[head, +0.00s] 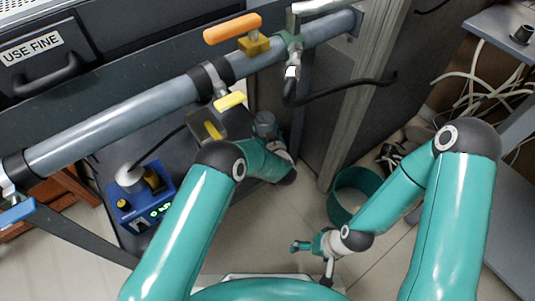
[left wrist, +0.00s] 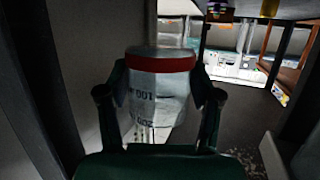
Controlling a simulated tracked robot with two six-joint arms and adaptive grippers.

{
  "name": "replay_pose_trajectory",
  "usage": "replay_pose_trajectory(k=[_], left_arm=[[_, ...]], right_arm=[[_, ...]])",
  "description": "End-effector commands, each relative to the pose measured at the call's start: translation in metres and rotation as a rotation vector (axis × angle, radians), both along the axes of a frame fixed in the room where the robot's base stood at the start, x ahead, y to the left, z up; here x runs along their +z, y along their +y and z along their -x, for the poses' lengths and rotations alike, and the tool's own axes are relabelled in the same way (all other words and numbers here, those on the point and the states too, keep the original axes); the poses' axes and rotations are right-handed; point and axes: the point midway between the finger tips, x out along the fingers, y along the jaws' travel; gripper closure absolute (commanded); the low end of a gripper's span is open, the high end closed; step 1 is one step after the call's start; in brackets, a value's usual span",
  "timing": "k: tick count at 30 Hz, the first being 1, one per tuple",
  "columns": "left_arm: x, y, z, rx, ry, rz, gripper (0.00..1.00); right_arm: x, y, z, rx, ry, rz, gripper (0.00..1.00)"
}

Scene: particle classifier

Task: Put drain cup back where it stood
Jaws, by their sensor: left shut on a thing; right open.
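The drain cup (left wrist: 160,90) is a pale, translucent cup with a red band near its top and printed graduation marks. In the left wrist view it stands between the two dark fingers of my left gripper (left wrist: 160,100), which is shut on it. In the head view a greyish part of the cup (head: 264,121) shows beyond my left gripper (head: 264,133), below the pipe; my arm hides much of that area. Whether the cup's base touches a surface cannot be told. My right gripper (head: 312,262) is open and empty, low over the floor.
A grey pipe (head: 110,125) with valves crosses above my left arm. A blue device (head: 140,208) with a green display sits on the lower shelf. A teal bin (head: 337,207) stands on the floor behind my right forearm. A dark hose (head: 345,87) runs right.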

Motion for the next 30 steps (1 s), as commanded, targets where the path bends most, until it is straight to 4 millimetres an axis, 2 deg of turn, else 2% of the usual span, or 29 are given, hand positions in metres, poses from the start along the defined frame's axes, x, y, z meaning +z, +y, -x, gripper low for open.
replay_pose_trajectory(k=[1, 6, 9, 12, 17, 25, 30], left_arm=[[-0.023, -0.001, 0.000, -0.002, 0.002, -0.001, 0.75], [-0.066, -0.003, 0.000, -0.004, 0.001, 0.000, 0.75], [-0.085, -0.003, 0.000, -0.004, 0.000, 0.000, 0.75], [-0.095, -0.004, 0.000, -0.006, -0.001, 0.001, 0.75], [-0.102, -0.004, 0.000, -0.006, -0.001, 0.001, 0.75], [-0.139, -0.004, 0.000, -0.005, -0.001, 0.000, 0.75], [-0.142, -0.004, 0.000, -0.006, -0.001, 0.001, 0.75]], right_arm=[[-0.011, 0.000, 0.000, 0.000, 0.000, 0.000, 0.00], [-0.028, 0.000, 0.000, 0.000, 0.000, 0.000, 0.00], [-0.035, 0.000, 0.000, 0.000, 0.000, 0.000, 0.00], [-0.039, 0.000, 0.000, 0.000, 0.000, 0.000, 0.00], [-0.041, 0.000, 0.000, 0.000, -0.001, 0.000, 0.00], [-0.059, 0.000, 0.000, 0.000, -0.001, 0.000, 0.00], [-0.059, 0.000, 0.000, 0.000, -0.001, 0.000, 0.00]])
